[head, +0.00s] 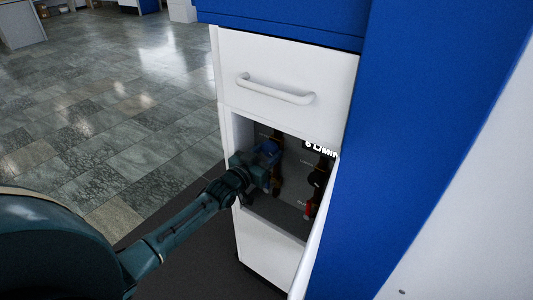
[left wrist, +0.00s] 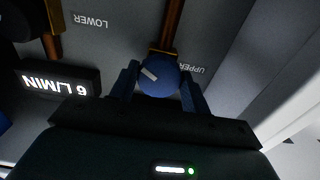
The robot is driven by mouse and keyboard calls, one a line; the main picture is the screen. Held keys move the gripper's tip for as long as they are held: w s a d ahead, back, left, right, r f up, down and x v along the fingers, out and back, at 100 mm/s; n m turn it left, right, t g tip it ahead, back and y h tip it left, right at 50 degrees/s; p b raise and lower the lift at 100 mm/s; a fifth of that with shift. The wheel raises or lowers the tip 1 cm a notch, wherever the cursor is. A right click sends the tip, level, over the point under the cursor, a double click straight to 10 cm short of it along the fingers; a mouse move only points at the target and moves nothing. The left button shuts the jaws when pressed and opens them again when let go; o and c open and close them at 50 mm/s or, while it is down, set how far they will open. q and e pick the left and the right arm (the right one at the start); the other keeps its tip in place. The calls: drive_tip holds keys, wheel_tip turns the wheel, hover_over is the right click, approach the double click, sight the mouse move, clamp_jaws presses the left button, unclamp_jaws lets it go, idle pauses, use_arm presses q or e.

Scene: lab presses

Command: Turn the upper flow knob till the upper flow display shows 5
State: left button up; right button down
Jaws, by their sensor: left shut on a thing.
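A blue round knob (left wrist: 158,75) with a white pointer mark sits on a copper-coloured pipe beside the label UPPER (left wrist: 190,68) in the left wrist view. The fingers of my left gripper (left wrist: 160,88) are on both sides of this knob, shut on it. In the head view my left gripper (head: 270,165) reaches into the open bay of a white cabinet. A lit display (left wrist: 58,80) reads 6 L/MIN, upside down in the wrist view; it also shows in the head view (head: 321,150). It is on the side of the label LOWER (left wrist: 90,20). I see no other display. My right gripper is out of view.
A closed white drawer (head: 285,70) with a bar handle is above the bay. A second pipe with a dark knob (head: 315,180) and a red part (head: 308,207) stands right of my gripper. A blue panel (head: 420,110) is at the right.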

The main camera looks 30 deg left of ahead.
use_arm(q)
drive_tip(key=shift+r+m, duration=0.1)
drive_tip(key=shift+m, duration=0.3)
drive_tip(key=shift+m+p, duration=0.45)
drive_tip(key=shift+m, duration=1.15)
drive_tip(key=o, duration=1)
drive_tip(key=shift+a, duration=0.1)
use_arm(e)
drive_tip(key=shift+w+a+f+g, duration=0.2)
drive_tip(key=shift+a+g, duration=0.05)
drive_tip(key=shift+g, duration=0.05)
